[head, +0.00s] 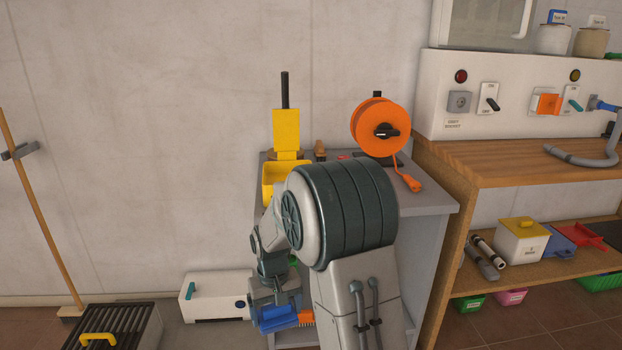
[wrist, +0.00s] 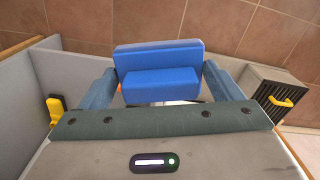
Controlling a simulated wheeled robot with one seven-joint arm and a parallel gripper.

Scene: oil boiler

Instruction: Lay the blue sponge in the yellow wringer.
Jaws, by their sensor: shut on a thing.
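The blue sponge (head: 277,318) is low in front of the grey cart, held in my gripper (head: 274,298). In the wrist view the blue sponge (wrist: 160,82) spans the space between the two fingers of my gripper (wrist: 160,72), which is shut on it. The yellow wringer (head: 286,130) stands on the cart's top at the back left, with an upright back plate and a black handle. My arm hides part of its lower front. The sponge is well below the wringer and apart from it.
The grey cart (head: 437,199) also carries an orange cable reel (head: 367,110) right of the wringer. A white box (head: 205,290) and a dark slatted box (head: 140,322) with a yellow handle stand on the left. A wooden workbench (head: 500,165) is at the right.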

